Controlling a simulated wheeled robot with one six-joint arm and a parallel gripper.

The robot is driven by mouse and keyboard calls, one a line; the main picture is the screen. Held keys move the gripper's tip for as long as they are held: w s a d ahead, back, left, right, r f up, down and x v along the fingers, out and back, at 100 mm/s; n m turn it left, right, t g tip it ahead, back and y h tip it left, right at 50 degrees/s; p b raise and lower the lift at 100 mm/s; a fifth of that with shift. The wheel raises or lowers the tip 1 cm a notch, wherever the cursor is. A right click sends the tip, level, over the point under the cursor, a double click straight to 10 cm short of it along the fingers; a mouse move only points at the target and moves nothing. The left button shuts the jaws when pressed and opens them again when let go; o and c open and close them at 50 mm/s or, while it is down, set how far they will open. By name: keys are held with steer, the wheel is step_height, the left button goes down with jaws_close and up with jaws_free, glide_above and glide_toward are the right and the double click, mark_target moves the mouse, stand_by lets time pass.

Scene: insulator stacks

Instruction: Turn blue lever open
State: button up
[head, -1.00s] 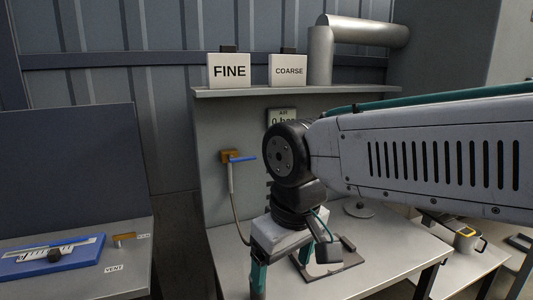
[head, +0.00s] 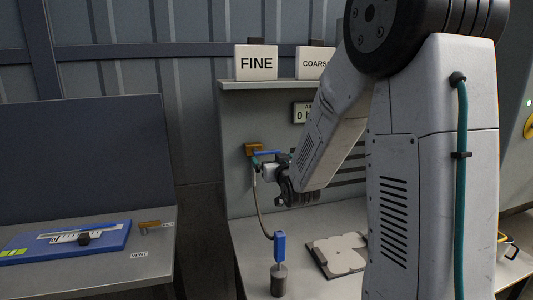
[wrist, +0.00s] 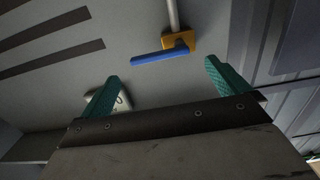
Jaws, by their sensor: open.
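The blue lever (head: 268,153) sticks out to the right from a brass valve (head: 253,149) on the grey back panel. In the wrist view the lever (wrist: 158,55) lies nearly level, joined to the brass valve body (wrist: 181,42) at its right end. My gripper (head: 258,163) is at the valve in the head view and partly covers the lever. In the wrist view my gripper's teal fingers (wrist: 161,74) are spread wide, with the lever ahead of and between their tips. Nothing is held, and I see no contact.
A hose (head: 258,205) hangs from the valve towards a blue-topped tool (head: 279,247) in a grey holder on the bench. FINE (head: 256,63) and COARSE signs stand on the shelf above.

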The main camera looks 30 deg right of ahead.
mark_target(268, 152)
steer(key=x, duration=0.8)
steer(key=shift+d+r, duration=0.1)
steer(key=shift+r, duration=0.05)
steer(key=c, duration=1.2)
steer(key=shift+o, duration=0.2)
